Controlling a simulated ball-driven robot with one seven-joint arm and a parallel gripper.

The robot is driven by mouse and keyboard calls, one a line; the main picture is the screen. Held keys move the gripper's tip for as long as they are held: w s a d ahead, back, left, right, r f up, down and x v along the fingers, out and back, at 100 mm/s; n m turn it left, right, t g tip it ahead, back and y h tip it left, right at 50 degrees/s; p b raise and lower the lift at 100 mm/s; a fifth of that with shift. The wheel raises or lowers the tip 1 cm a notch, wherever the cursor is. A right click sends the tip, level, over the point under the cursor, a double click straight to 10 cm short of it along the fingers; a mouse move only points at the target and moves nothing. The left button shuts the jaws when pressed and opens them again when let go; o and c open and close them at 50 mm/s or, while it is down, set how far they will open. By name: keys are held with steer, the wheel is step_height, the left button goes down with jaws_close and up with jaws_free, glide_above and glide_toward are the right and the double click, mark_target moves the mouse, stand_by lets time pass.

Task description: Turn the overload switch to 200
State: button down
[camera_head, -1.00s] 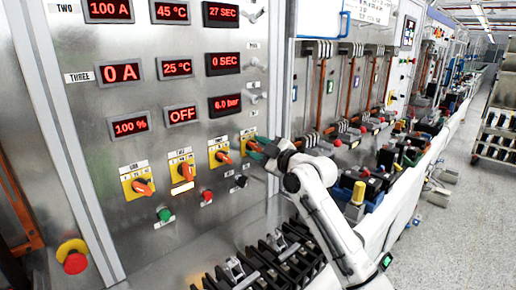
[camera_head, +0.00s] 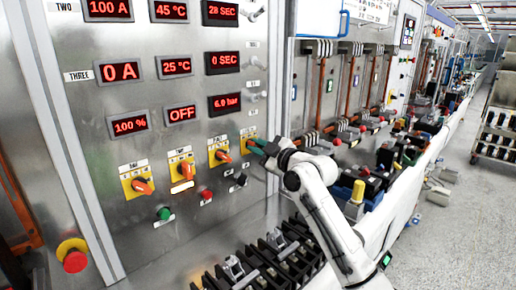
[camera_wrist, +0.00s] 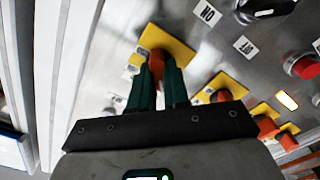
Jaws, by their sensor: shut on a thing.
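Several orange rotary switches on yellow plates sit in a row low on the metal panel. My gripper (camera_head: 260,147) is at the rightmost switch in the head view, whose yellow plate (camera_head: 247,133) shows just above the fingers. In the wrist view, the dark green fingers (camera_wrist: 157,72) are shut on an orange switch knob (camera_wrist: 156,57) in front of its yellow plate (camera_wrist: 180,46). The fingers hide much of the knob. The plate markings and labels are too small to read, so I cannot tell which value the knob points to.
Three other orange switches (camera_head: 143,186) (camera_head: 185,171) (camera_head: 221,156) line up to the left. Green (camera_head: 164,214), red (camera_head: 205,192) and black (camera_head: 240,179) buttons sit below them. Black breaker parts (camera_head: 270,262) stand below the panel. A red emergency button (camera_head: 74,259) is at lower left.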

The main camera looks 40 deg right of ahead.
steer(key=m, duration=0.4)
steer(key=shift+w+r, duration=0.1)
steer(key=shift+r, duration=0.05)
steer(key=m, duration=0.4)
steer(key=shift+r+m, duration=0.15)
steer(key=shift+m, duration=0.25)
steer(key=m+p, duration=0.2)
steer(key=m, duration=0.2)
steer(key=shift+d+m, duration=0.1)
steer(key=shift+m, duration=0.2)
steer(key=shift+m+p, duration=0.8)
steer(key=shift+m, duration=1.1)
steer(key=shift+d, duration=0.1)
steer(key=c, duration=1.4)
jaws_free()
steer(key=shift+c, duration=0.2)
steer(key=o, duration=0.3)
steer(key=shift+w, duration=0.1)
steer(key=shift+o, duration=0.2)
steer(key=shift+f, duration=0.2)
